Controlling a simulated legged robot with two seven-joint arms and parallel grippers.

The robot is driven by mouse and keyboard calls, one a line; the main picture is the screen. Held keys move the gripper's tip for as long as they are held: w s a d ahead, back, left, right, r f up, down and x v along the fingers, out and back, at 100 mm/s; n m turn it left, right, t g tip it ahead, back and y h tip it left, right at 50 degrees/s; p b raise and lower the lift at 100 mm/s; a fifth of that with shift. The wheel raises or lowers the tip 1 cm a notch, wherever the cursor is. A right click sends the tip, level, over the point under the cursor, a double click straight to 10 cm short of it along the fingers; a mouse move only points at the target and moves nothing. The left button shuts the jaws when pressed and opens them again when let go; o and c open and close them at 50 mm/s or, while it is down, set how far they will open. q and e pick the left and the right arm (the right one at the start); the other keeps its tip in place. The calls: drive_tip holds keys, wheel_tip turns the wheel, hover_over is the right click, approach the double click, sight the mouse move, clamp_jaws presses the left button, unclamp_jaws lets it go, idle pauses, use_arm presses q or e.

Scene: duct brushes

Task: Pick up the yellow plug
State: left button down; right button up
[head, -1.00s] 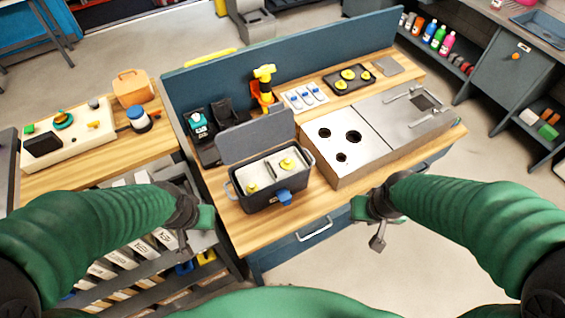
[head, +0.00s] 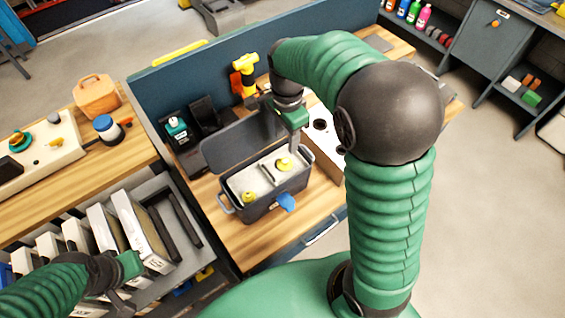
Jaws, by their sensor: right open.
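Two yellow plugs sit on the light panel inside an open dark box (head: 262,205). One yellow plug (head: 284,164) is at the right of the panel, and the other yellow plug (head: 248,197) is at the front left. My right gripper (head: 286,139) is open and points down just above the right plug, apart from it as far as I can see. My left gripper (head: 122,283) is low at the left, away from the box; its jaw opening is unclear.
The box's raised lid (head: 232,146) stands behind the panel, close to my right gripper. A blue latch (head: 286,202) is on the box front. A yellow and orange tool (head: 244,75) stands behind. The wooden bench top (head: 238,246) is clear in front.

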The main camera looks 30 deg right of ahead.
hover_over(284, 161)
drive_tip(key=f, duration=0.5)
drive_tip(key=shift+w+d+f, duration=0.1)
drive_tip(key=shift+w, duration=0.3)
drive_tip(key=f, duration=0.2)
drive_tip(key=s+f, duration=0.1)
drive_tip(key=f, duration=0.1)
drive_tip(key=shift+f+p, duration=0.25)
drive_tip(key=shift+p, duration=0.1)
drive_tip(key=shift+w+d+f, duration=0.2)
drive_tip(key=shift+d+f, duration=0.1)
drive_tip(key=shift+f, duration=0.05)
drive_tip(key=shift+c, duration=0.2)
drive_tip(key=shift+s, duration=0.1)
drive_tip(key=c, duration=0.5)
drive_tip(key=shift+a+r, duration=0.1)
drive_tip(key=shift+a, duration=0.1)
drive_tip(key=c, duration=0.3)
drive_tip(key=shift+a, duration=0.1)
drive_tip(key=shift+c, duration=0.2)
